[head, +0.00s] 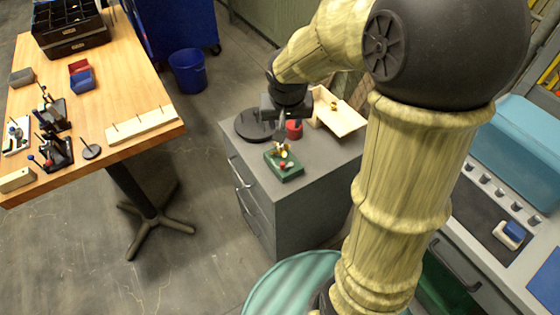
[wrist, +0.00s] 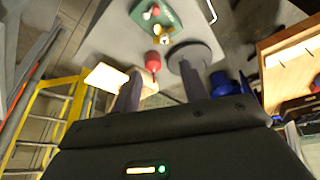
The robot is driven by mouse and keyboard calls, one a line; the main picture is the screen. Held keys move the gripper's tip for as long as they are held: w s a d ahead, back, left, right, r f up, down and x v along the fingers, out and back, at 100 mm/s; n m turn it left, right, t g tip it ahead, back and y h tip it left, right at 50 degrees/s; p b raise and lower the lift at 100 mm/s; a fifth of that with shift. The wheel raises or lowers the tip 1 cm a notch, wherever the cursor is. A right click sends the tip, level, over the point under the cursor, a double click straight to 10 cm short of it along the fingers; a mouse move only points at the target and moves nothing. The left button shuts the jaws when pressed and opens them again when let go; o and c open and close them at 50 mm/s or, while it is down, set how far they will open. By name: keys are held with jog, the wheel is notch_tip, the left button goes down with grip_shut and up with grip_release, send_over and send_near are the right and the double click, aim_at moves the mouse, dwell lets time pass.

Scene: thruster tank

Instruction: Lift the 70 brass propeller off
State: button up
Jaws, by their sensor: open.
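A small brass-coloured propeller (head: 285,154) sits at the back of a green block (head: 284,168) on the grey cabinet top. Its size marking is too small to read. It also shows near the top of the wrist view (wrist: 166,33), partly blurred. Red and white knobs (head: 283,165) are on the same block. My gripper (head: 281,138) is above the cabinet, close behind and above the propeller in the head view. Its two fingers are apart in the wrist view (wrist: 160,75), with nothing held between them.
A red cylinder (head: 294,129), a dark round disc (head: 252,126) and a wooden tray (head: 343,119) with a brass piece inside stand on the cabinet. A wooden bench (head: 145,85) with fixtures and a blue bin (head: 188,72) are to the left.

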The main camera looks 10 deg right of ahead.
jog(key=shift+w+f, duration=0.25)
jog(key=shift+w, duration=0.55)
jog(key=shift+f, duration=0.1)
jog(key=b, duration=0.3)
send_over(280, 148)
jog(key=s, duration=0.1)
notch_tip(280, 148, down, 11)
jog(key=shift+d+f, duration=0.1)
jog(key=shift+d, duration=0.05)
